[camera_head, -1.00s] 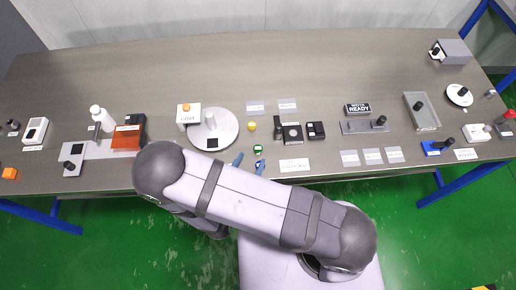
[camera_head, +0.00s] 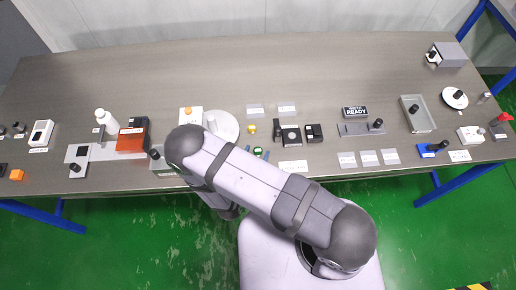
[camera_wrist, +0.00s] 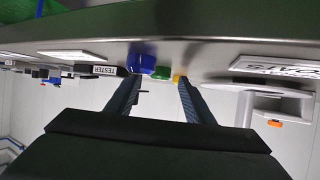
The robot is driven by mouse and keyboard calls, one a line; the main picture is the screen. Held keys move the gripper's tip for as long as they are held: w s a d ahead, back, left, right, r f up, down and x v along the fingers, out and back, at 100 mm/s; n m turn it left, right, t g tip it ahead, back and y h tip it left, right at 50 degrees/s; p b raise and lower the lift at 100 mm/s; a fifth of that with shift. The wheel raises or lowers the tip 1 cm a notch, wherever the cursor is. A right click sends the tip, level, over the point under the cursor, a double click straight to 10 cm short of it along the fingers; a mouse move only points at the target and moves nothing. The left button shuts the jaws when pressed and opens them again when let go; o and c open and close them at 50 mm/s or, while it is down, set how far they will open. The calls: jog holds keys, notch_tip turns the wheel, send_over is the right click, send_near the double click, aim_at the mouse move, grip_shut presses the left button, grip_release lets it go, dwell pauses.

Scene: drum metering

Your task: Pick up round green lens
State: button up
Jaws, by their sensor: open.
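The round green lens (camera_head: 258,151) lies near the front edge of the table, just beyond my arm. In the wrist view the green lens (camera_wrist: 161,72) appears between a blue piece (camera_wrist: 141,57) and a yellow piece (camera_wrist: 178,77). The wrist picture is upside down, with the tabletop along its top. My gripper (camera_wrist: 160,82) is open and empty, its two dark fingers apart. The green lens appears in the gap between the fingertips, apparently ahead of them. In the head view my arm hides most of the gripper, and the blue piece cannot be made out.
Beyond the green lens sits the yellow piece (camera_head: 251,129). A white round plate (camera_head: 228,124) stands left of it, partly behind my arm. A black tester block (camera_head: 291,136) and a white label card (camera_head: 293,167) lie right.

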jog(key=shift+w+d+f, duration=0.2)
jog(key=shift+w, duration=0.2)
jog(key=c, duration=1.1)
jog(key=shift+r, duration=0.25)
jog(key=shift+r+b, duration=1.2)
jog(key=shift+r, duration=3.55)
